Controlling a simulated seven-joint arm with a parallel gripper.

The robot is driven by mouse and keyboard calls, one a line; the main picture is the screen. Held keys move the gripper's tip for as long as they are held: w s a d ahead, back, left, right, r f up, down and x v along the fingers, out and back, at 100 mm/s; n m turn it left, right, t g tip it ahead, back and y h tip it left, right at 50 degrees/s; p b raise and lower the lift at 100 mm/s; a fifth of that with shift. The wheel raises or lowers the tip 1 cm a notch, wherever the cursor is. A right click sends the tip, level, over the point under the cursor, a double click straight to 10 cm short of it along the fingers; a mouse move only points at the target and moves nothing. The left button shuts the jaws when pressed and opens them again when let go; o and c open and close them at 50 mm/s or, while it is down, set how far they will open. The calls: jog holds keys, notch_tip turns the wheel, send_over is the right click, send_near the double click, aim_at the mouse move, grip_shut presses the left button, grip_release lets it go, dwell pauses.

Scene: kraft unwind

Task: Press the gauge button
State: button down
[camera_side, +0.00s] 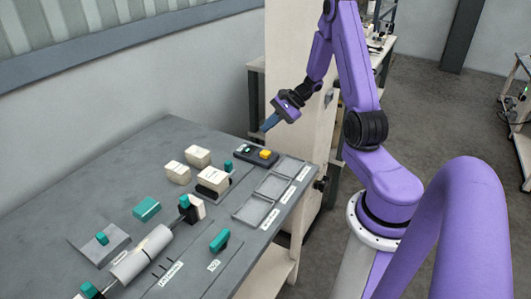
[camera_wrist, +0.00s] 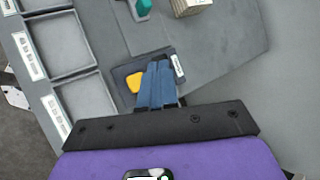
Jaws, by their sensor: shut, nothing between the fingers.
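The gauge is a dark box (camera_side: 257,158) at the far end of the table, with a yellow button (camera_side: 265,154) and a small light-marked part beside it. My gripper (camera_side: 264,129) is shut and empty, its blue fingers pointing down above the box, apart from it in the side view. In the wrist view the yellow button (camera_wrist: 134,82) shows just left of the shut blue fingers (camera_wrist: 158,66), which cover part of the dark box (camera_wrist: 123,71). A white label (camera_wrist: 178,66) shows right of the fingertips.
Grey shallow trays (camera_side: 252,210) line the table's right edge near the box. Cream blocks (camera_side: 198,156) and a teal-topped piece (camera_side: 228,166) stand left of it. A grey roller (camera_side: 142,257) lies nearer the front, with teal-topped parts around it.

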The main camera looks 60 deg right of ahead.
aim_at(268, 152)
jog(key=shift+f, duration=3.35)
jog(key=shift+f, duration=0.2)
jog(key=shift+f, duration=0.25)
jog(key=shift+f, duration=0.55)
jog(key=shift+r, duration=0.1)
dwell(0.4)
jog(key=shift+r, duration=0.9)
jog(key=shift+r, duration=2.5)
